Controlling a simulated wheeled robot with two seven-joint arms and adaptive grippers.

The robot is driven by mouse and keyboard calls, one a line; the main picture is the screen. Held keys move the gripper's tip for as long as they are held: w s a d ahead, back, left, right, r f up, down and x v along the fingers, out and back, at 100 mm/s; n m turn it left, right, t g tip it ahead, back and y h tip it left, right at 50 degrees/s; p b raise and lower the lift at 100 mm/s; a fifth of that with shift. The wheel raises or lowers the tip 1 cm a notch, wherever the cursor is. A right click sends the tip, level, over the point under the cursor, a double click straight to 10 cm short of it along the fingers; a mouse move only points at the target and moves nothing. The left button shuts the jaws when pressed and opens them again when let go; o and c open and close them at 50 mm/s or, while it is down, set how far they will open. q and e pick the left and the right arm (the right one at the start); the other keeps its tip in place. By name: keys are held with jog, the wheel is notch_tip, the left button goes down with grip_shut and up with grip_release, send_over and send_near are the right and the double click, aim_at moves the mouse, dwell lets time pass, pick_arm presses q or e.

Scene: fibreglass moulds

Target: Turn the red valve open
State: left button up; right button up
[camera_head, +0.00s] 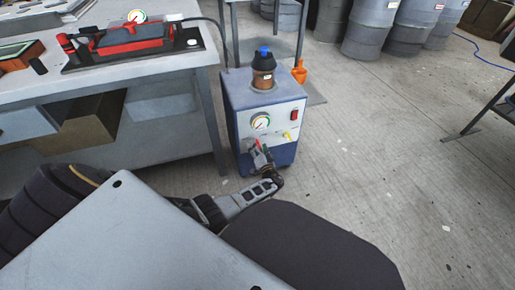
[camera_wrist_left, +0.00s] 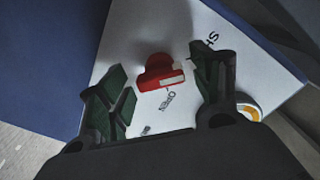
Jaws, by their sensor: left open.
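The red valve (camera_wrist_left: 157,68) is on the white front panel of a blue cabinet; in the wrist view it shows between my fingers. The word OPEN is printed beside it, and the letters SH show at upper right. My left gripper (camera_wrist_left: 160,90) is open, one finger on each side of the valve, and I cannot tell whether either touches it. In the head view the left gripper (camera_head: 259,155) is at the front panel's lower left and hides most of the valve. My right gripper is not in view.
The cabinet (camera_head: 230,95) carries a gauge (camera_head: 260,121), a red switch (camera_head: 294,114), a yellow fitting (camera_head: 287,135) and a dark pot (camera_head: 263,68) on top. A workbench (camera_head: 165,75) stands close at left. Floor (camera_head: 390,150) is clear at right.

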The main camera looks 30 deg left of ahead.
pick_arm(q)
jog(key=shift+w+a, duration=0.1)
jog(key=c, duration=1)
jog(key=shift+c, duration=0.2)
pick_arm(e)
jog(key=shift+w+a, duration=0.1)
